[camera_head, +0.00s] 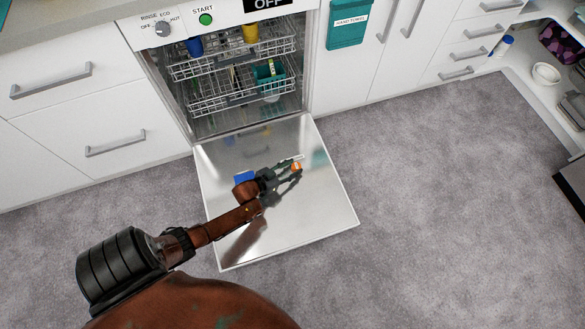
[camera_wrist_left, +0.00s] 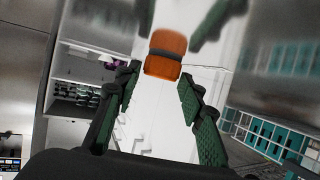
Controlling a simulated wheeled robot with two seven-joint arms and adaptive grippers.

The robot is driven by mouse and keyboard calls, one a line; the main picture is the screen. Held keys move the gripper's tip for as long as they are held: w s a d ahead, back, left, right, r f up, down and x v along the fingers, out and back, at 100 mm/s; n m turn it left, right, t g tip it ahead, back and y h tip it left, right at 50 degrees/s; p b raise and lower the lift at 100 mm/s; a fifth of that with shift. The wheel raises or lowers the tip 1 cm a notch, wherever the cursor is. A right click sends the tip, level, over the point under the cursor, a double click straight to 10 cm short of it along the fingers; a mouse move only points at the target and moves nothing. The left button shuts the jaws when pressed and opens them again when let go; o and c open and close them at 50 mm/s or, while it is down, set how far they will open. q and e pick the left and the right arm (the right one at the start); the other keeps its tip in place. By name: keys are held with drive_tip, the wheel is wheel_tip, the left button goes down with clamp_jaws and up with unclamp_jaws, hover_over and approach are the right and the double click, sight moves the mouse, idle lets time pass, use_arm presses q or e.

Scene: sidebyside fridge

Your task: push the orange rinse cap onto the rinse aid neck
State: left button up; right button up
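The orange rinse cap (camera_head: 296,167) shows at the fingertips of my left gripper (camera_head: 291,168), over the lowered dishwasher door. In the left wrist view the orange cap (camera_wrist_left: 162,68) lies just ahead of and between the tips of the left gripper (camera_wrist_left: 159,78). A dark band crosses the orange; part of it may be a reflection in the shiny door. The fingers are apart, with gaps visible on both sides of the cap. I cannot make out the rinse aid neck. My right gripper is not in view.
The open dishwasher door (camera_head: 290,220) lies flat below the racks (camera_head: 215,93). A blue piece (camera_head: 243,177) shows beside my left wrist, partly hidden. White cabinets stand on both sides. The grey carpet (camera_head: 430,170) to the right is clear.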

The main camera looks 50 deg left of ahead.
use_arm(q)
drive_tip(key=o, duration=0.3)
drive_tip(key=shift+o, duration=0.2)
drive_tip(key=shift+s, duration=0.1)
drive_tip(key=v, duration=1.2)
